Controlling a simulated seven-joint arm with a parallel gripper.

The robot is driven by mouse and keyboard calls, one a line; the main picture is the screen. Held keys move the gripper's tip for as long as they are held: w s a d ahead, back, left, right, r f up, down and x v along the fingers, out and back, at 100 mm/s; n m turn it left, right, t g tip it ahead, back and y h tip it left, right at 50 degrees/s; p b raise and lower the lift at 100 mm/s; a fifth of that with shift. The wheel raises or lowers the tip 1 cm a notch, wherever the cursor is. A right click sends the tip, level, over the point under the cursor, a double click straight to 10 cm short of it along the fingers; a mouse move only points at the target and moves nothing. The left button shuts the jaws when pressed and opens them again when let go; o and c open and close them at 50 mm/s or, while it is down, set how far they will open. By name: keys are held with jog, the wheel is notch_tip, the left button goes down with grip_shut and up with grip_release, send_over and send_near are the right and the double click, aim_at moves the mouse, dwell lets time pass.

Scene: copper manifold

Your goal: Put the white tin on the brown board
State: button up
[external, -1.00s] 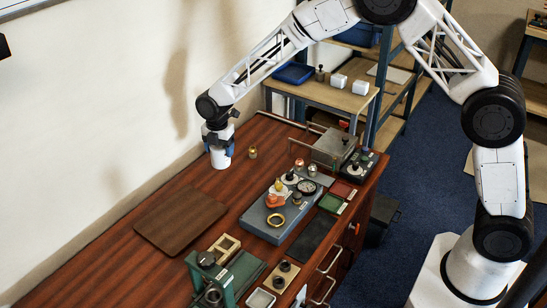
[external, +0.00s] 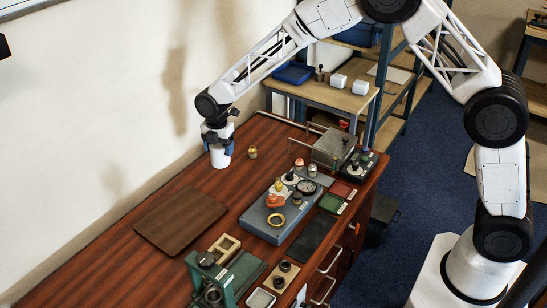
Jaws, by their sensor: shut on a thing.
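The white tin (external: 220,157) is upright at the far left part of the wooden bench, near the wall. My gripper (external: 217,146) is above it, pointing down, and shut on its upper part. Whether the tin's base touches the bench I cannot tell. The brown board (external: 180,222) lies flat on the bench, nearer the camera and to the left of the tin. Its top is bare.
A small brass piece (external: 253,152) stands just right of the tin. A grey-blue manifold block (external: 268,222) with a gauge and fittings sits right of the board. A green fixture (external: 210,275) stands in front. Bare bench lies between tin and board.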

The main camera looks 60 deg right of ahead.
jog(key=s+a+f+m, duration=0.1)
jog(key=s+a+f, duration=0.2)
jog(key=s+a, duration=1.1)
jog(key=shift+s+a+f+m, duration=0.15)
jog(key=shift+s+a+m, duration=0.2)
jog(key=shift+a, duration=0.7)
jog(key=shift+w, duration=0.1)
send_over(180, 217)
jog(key=shift+f, duration=0.8)
jog(key=shift+f, duration=1.75)
jog(key=shift+f, duration=0.15)
jog(key=o, duration=1.1)
